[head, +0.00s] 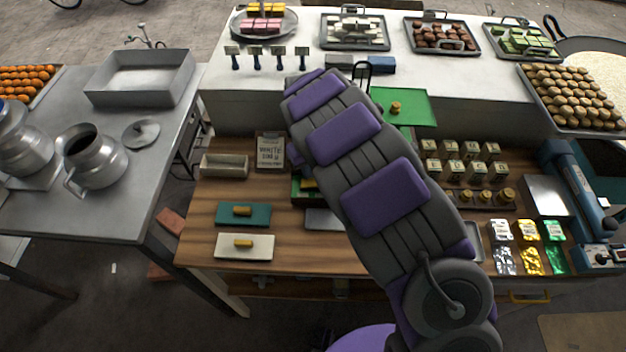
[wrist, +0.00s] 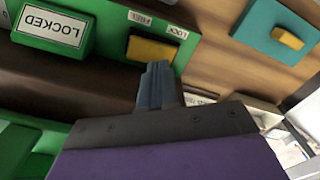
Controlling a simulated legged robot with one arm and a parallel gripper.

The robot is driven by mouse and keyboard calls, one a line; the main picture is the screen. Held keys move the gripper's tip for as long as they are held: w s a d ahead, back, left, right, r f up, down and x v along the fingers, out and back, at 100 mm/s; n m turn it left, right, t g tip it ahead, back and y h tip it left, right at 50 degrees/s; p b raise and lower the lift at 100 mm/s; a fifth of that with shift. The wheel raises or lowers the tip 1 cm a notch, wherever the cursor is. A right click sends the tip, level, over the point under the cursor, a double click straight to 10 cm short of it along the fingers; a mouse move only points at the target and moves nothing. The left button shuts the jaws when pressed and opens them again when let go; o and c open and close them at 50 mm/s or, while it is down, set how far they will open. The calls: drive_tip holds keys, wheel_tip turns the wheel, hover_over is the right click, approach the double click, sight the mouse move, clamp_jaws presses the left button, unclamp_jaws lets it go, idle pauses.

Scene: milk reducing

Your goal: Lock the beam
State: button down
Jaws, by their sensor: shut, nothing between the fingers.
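In the wrist view, a green panel (wrist: 188,48) carries a yellow block (wrist: 152,50) beside small labels reading FREE (wrist: 139,17) and LOCK (wrist: 178,33); LOCK is the closer one. A green block with a white plate reading LOCKED (wrist: 52,29) is at upper left, upside down in the picture. My gripper (wrist: 157,72) is shut and empty, its tips just below the yellow block in the picture; I cannot tell whether they touch it. In the head view, my arm hides the gripper and most of the green device (head: 298,188).
A teal plate with a yellow handle (head: 243,214) and a white one (head: 244,246) lie left on the wooden table (head: 200,205).

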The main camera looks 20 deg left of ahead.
sight(310, 182)
wheel_tip(310, 182, up, 4)
drive_tip(key=shift+r+p, duration=0.1)
drive_tip(key=shift+p, duration=0.3)
idle(0.5)
drive_tip(key=s+d+r+m+h+b, duration=0.1)
drive_tip(key=s+d+r+m, duration=0.35)
drive_tip(key=d, duration=0.75)
drive_tip(key=s+d+r+m+b, duration=0.1)
drive_tip(key=s+d+r+b, duration=0.1)
drive_tip(key=s+d+r, duration=0.65)
drive_tip(key=s+d+f+m+b, duration=0.1)
drive_tip(key=s+d, duration=0.2)
drive_tip(key=s, duration=0.3)
drive_tip(key=s+d+f+m+g+b, duration=0.1)
drive_tip(key=s+d, duration=0.3)
drive_tip(key=s, duration=0.3)
drive_tip(key=s+d+f+m+y, duration=0.1)
drive_tip(key=s+d, duration=0.2)
drive_tip(key=s, duration=0.4)
drive_tip(key=shift+s+d+g+b, duration=0.25)
drive_tip(key=shift+g+b, duration=0.15)
